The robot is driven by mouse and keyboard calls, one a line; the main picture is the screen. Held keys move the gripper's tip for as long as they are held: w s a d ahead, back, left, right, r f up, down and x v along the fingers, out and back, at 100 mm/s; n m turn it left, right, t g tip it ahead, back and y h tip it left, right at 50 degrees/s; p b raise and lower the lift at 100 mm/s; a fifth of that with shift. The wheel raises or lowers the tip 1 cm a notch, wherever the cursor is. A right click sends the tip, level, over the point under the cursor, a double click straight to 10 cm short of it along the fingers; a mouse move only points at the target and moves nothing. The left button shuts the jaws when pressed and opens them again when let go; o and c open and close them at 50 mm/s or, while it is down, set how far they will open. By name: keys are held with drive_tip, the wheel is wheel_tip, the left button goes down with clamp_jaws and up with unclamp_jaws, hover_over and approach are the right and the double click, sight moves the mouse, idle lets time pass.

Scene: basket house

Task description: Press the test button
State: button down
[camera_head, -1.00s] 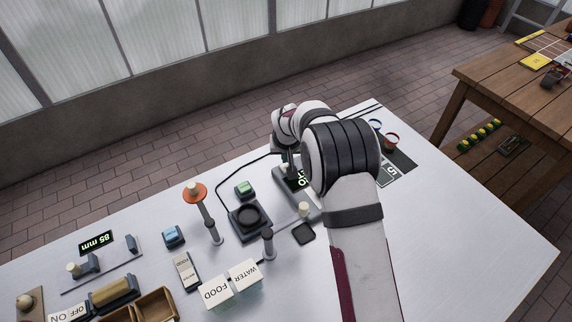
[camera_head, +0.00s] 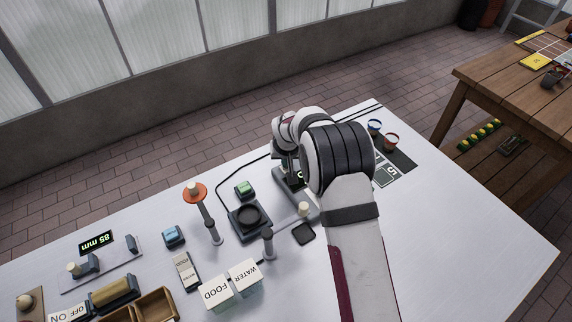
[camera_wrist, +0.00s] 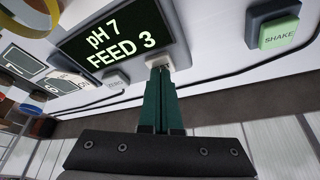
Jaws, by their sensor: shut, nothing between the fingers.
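My gripper (camera_wrist: 160,72) is shut and empty. In the wrist view its two green fingers lie together, with their tips at a small pale button (camera_wrist: 153,60) on the lower edge of the meter's dark display panel (camera_wrist: 118,38). The display reads "pH 7" and "FEED 3". The fingers cover part of that button and any label on it, so I cannot tell whether it is the test button or pressed. A second pale button (camera_wrist: 116,80) with blurred lettering sits left of it. In the head view my gripper (camera_head: 287,166) is over the meter, which my arm mostly hides.
A green SHAKE button (camera_wrist: 279,33) on a dark base is right of the meter in the wrist view. A black cable (camera_wrist: 225,82) runs along the table.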

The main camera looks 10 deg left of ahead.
drive_tip(key=shift+r, duration=0.95)
wheel_tip(320, 180, up, 6)
idle(0.6)
